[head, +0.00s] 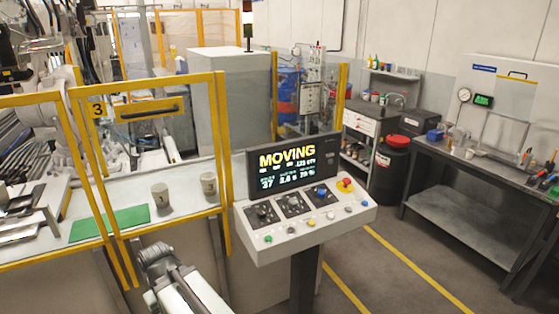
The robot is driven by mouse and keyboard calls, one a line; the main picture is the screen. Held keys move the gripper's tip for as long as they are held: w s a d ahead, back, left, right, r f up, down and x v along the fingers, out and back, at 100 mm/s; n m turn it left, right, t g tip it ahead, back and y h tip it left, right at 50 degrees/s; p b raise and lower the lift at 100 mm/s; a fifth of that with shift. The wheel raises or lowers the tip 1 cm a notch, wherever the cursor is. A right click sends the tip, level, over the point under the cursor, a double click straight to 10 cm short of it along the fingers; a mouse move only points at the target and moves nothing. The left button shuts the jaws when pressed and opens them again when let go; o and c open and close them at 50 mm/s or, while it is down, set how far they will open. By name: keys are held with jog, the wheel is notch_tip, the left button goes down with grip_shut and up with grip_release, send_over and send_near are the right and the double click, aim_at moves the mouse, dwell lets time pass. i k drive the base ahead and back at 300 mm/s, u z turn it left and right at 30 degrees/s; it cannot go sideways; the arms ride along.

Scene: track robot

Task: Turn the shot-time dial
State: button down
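A control console (305,225) stands in the middle on a dark post. Its sloped face carries three dark dial plates in a row: a left dial (262,213), a middle dial (293,203) and a right dial (321,193). Their labels are too small to read, so I cannot tell which is the shot-time dial. The screen (288,165) above them reads MOVING. My gripper (154,254) is at the end of my arm, low in the picture, left of the console and apart from it. Its fingers are too unclear to tell open from shut.
A red button on yellow (345,185) sits at the console's right, with several small buttons along its front edge. A yellow-framed fence (222,150) stands left of the console. Behind it are two cups (160,194) and a green mat (110,224). A workbench (470,165) is at right.

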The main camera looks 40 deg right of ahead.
aim_at(292, 203)
jog(key=z, duration=0.9)
